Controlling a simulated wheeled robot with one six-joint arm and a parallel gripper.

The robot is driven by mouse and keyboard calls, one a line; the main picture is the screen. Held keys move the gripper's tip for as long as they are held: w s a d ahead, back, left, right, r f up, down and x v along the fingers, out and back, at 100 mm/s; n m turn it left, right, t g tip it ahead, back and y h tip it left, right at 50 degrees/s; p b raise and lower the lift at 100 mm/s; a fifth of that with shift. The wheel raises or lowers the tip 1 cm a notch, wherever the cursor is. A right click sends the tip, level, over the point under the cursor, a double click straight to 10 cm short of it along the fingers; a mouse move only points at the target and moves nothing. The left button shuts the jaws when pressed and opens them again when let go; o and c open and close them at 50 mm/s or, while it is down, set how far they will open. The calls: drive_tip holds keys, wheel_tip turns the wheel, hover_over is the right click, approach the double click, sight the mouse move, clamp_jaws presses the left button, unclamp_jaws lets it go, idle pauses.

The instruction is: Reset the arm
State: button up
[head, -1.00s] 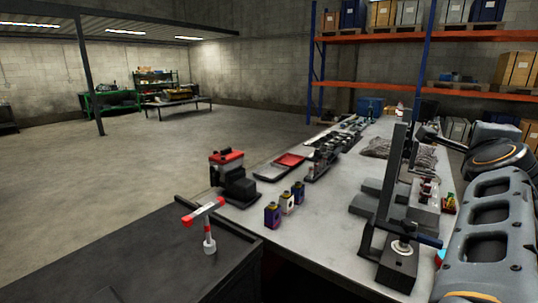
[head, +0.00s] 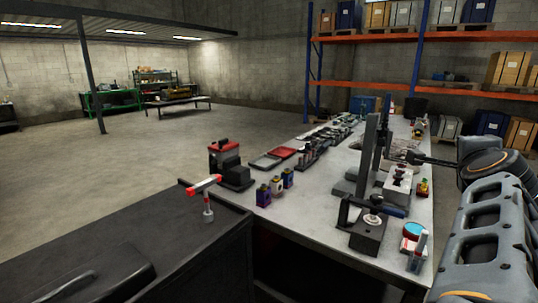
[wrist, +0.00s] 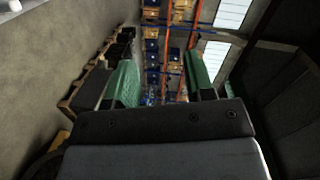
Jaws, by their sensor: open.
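My arm (head: 485,240) shows large at the right edge of the head view, its grey link rising to a dark joint beside the workbench. My gripper (wrist: 163,82) shows in the wrist view with its two green-padded fingers wide apart and nothing between them. Past the fingers, the wrist view shows shelving, pallets and ceiling lights, tipped on their side. I cannot clearly make out the fingers in the head view.
A grey workbench (head: 312,214) carries a press-like stand (head: 368,236), small bottles (head: 276,187), a red tray (head: 282,153) and several parts. A black cabinet (head: 120,250) stands at front left. The floor (head: 110,165) beyond is open. Racking (head: 420,38) stands behind.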

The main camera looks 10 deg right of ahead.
drive_tip(key=w+a+f+n+g+y+p, duration=0.15)
drive_tip(key=a+f+n+y, duration=0.35)
drive_tip(key=f, duration=0.5)
drive_tip(key=w+a+f+n+g+y+b, duration=0.1)
drive_tip(key=w+a+f+n+g+y, duration=0.15)
drive_tip(key=a+f+n, duration=0.55)
drive_tip(key=s+a+f+n+g+y, duration=0.1)
drive_tip(key=a+f+n, duration=0.3)
drive_tip(key=a, duration=0.2)
drive_tip(key=s+a+f+n+g+y+p, duration=0.1)
drive_tip(key=s+a+f+n+y, duration=0.1)
drive_tip(key=a, duration=0.5)
drive_tip(key=s+a+f+n+g+y+p, duration=0.1)
drive_tip(key=a+f+n+g, duration=0.1)
drive_tip(key=a+f+n, duration=0.3)
drive_tip(key=shift+s+a+f+n, duration=0.15)
drive_tip(key=shift+a+f+n, duration=0.2)
drive_tip(key=shift+a, duration=0.85)
drive_tip(key=shift+y, duration=0.25)
